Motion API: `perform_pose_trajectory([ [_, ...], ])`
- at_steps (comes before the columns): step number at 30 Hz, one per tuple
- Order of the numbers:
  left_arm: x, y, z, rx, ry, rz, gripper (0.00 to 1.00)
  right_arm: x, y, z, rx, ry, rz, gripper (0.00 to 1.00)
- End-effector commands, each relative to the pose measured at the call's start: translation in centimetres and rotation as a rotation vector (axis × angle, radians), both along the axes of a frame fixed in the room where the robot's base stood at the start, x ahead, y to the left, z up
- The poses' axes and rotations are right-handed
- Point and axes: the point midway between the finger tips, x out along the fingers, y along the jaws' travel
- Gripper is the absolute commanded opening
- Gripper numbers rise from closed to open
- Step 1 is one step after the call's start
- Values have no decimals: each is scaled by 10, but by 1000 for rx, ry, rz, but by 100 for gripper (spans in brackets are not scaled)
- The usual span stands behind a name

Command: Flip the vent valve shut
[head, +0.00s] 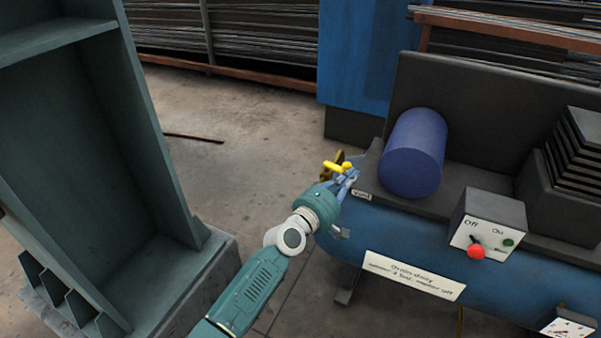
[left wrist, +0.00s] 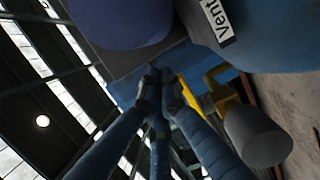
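The vent valve has a yellow handle (head: 337,167) at the left end of the blue tank (head: 400,235), next to a small "Vent" label (head: 361,195). In the left wrist view the yellow handle (left wrist: 212,95) shows right of the fingers, and the label (left wrist: 217,20) is at the top. My left gripper (head: 349,176) is at the tank's end, close beside the handle. In the left wrist view its fingertips (left wrist: 160,84) are drawn together with nothing visible between them. I cannot tell whether a finger touches the handle. My right gripper is out of view.
On the tank's platform are a dark blue cylinder (head: 413,155) and a control box (head: 488,227) with a red-knobbed lever. A paper notice (head: 414,276) is on the tank's front. A green shelf unit (head: 110,160) stands left. Concrete floor (head: 250,140) lies between.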

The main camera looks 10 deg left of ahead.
Motion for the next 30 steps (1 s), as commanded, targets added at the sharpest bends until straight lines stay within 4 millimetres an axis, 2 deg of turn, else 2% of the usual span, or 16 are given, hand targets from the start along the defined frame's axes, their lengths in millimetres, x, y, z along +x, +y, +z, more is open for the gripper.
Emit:
perform_pose_trajectory([
  [30,3,-3,0,0,0,0,0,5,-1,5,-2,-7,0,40],
])
